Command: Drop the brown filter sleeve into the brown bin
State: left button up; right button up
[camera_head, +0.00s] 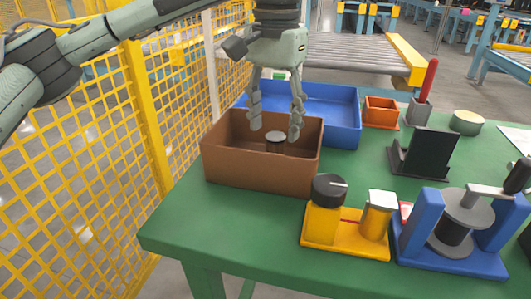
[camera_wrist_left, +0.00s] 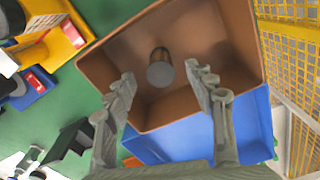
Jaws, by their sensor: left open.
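The brown bin (camera_head: 255,178) stands on the green table and also shows in the left wrist view (camera_wrist_left: 110,62). The brown filter sleeve (camera_wrist_left: 158,56) is inside the bin, with its round grey end toward the wrist camera. In the head view its grey top (camera_head: 275,136) shows between my fingers. My left gripper (camera_head: 275,130) is open over the bin, its fingers pointing down with a clear gap around the sleeve. My right gripper is in neither view.
A blue tray (camera_head: 340,95) sits directly behind the bin. A yellow fixture (camera_head: 345,236) and a blue spool stand (camera_head: 440,255) are at the front right. A small orange box (camera_head: 381,110) and black holder (camera_head: 425,155) stand further right. Yellow fencing (camera_head: 110,140) runs along the left.

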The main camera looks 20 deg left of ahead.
pick_arm(q)
notch_tip(320, 180, up, 11)
dwell(0.3)
